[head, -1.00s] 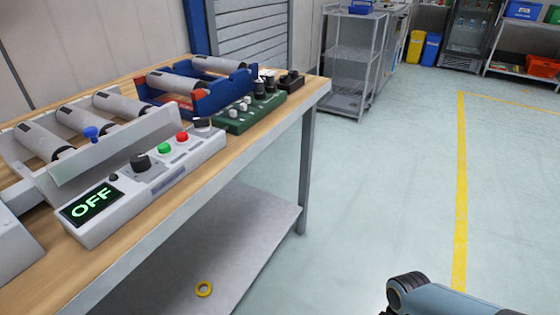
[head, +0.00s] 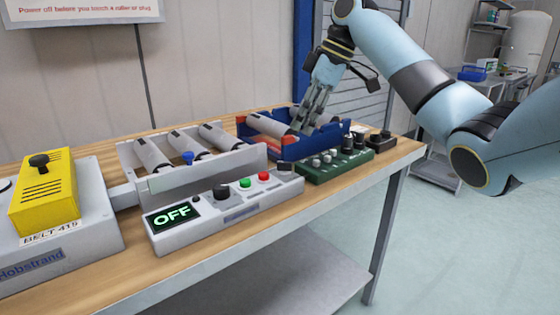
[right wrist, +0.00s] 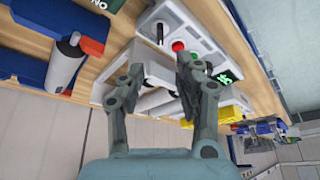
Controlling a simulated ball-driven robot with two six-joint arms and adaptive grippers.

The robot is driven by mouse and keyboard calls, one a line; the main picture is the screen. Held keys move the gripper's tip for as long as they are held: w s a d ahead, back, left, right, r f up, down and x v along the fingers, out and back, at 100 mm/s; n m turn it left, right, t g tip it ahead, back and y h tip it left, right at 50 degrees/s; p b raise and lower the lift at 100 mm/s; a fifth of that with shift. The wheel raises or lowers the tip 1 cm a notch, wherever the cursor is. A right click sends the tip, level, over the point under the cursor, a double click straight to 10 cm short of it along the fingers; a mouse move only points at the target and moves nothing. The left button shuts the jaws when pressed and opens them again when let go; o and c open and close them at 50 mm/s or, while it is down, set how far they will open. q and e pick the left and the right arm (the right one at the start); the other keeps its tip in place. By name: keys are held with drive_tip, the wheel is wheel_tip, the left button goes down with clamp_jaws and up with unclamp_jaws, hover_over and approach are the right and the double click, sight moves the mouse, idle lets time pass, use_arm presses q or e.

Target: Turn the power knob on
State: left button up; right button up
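The grey control box (head: 225,215) stands on the bench; its screen (head: 172,216) reads OFF. It carries a large black knob (head: 222,191), a green button (head: 245,183), a red button (head: 263,177) and another dark knob (head: 284,168) at its right end. I cannot tell which is the power knob. My right gripper (head: 307,122) points down over the blue bin behind the box, apart from the knobs. In the right wrist view its fingers (right wrist: 160,76) are spread and empty, with the red button (right wrist: 178,45) and screen (right wrist: 228,77) beyond. My left gripper is not in view.
Grey rollers (head: 184,146) lie behind the box. The blue bin (head: 278,150) and a green panel with knobs (head: 336,166) are at right. A yellow cover (head: 45,190) with a black knob sits on a grey unit at left. The bench front is narrow but clear.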

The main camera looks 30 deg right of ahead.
sight(285, 162)
drive_tip(key=b+x, duration=0.1)
drive_tip(key=x, duration=0.9)
drive_tip(key=shift+f, duration=0.2)
clamp_jaws()
